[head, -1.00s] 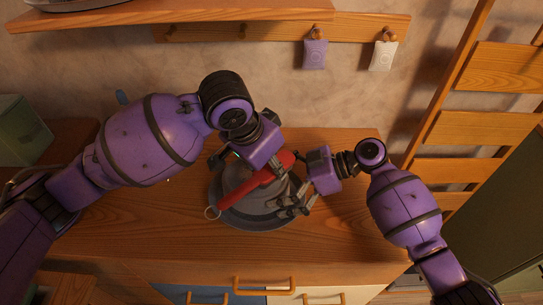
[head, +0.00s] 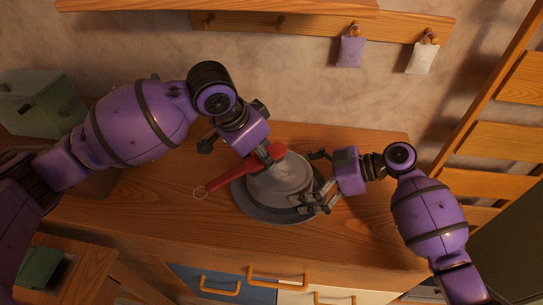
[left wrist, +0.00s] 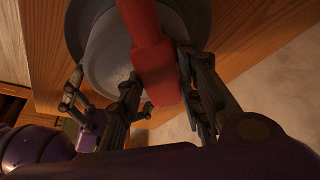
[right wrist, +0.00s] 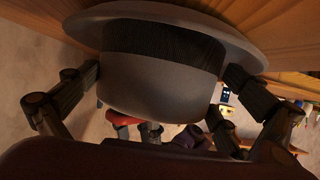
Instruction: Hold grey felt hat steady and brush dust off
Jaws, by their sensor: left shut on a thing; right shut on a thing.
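The grey felt hat (head: 287,183) sits brim down on the wooden cabinet top, with a dark band around its crown. My right gripper (head: 314,181) has its fingers on either side of the crown, as the right wrist view of the hat (right wrist: 160,85) shows. My left gripper (head: 266,155) is shut on the red brush (head: 237,171), over the back left of the crown. The brush's ringed handle end points left, past the brim. The brush also shows in the left wrist view (left wrist: 153,60). Its bristles are hidden, and I cannot tell whether they touch the felt. Dust is too small to make out.
A shelf (head: 220,6) and a peg rail (head: 300,27) with a purple sachet (head: 350,51) and a white sachet (head: 422,57) are on the wall behind. A green box (head: 40,103) stands at left. A wooden ladder (head: 490,130) is at right. The cabinet top left of the hat is clear.

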